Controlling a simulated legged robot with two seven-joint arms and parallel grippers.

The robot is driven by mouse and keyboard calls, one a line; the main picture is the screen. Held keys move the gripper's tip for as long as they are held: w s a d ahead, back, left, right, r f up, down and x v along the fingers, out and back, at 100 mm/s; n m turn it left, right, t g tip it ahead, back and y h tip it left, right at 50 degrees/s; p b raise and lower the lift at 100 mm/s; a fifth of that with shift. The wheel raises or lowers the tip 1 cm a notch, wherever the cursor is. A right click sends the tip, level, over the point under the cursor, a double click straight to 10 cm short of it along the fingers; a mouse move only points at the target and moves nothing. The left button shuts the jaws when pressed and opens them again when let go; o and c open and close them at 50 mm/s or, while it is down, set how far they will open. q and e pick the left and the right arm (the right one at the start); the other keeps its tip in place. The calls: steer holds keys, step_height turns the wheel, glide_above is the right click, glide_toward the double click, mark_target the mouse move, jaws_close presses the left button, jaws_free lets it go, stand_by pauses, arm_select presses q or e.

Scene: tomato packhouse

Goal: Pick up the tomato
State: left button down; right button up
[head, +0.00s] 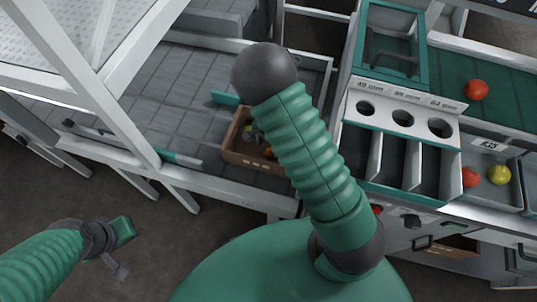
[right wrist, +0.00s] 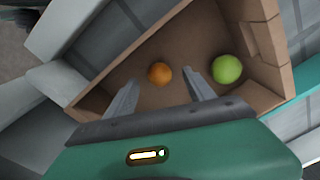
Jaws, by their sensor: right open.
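An orange tomato (right wrist: 159,72) lies on the floor of a brown box (head: 236,154). In the right wrist view it shows between and just beyond the fingertips of my right gripper (right wrist: 160,78), which is open and empty. A green tomato (right wrist: 228,69) lies to the right of the right finger, near the box wall. In the head view, my right arm hides part of the box, and only a bit of the gripper shows inside it. My left gripper (head: 119,248) is at the lower left, away from the box; its jaw opening is unclear.
The box stands on a grey tiled surface (head: 185,95) with raised edges. To the right is a sorting rack (head: 404,118) with round holes. Red tomatoes (head: 476,90) and a yellow one (head: 499,174) lie there. A white frame (head: 105,105) stands at the left.

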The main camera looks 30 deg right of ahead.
mark_target(269, 151)
steer(key=f, duration=0.2)
steer(key=f+b, duration=0.1)
steer(key=f, duration=0.1)
steer(key=shift+d+f, duration=0.1)
steer(key=shift+d, duration=0.2)
steer(key=shift+a, duration=0.2)
steer(key=shift+a+r, duration=0.1)
steer(key=shift+r, duration=0.1)
steer(key=shift+c, duration=1)
steer(key=c, duration=0.7)
steer(key=shift+c, duration=0.4)
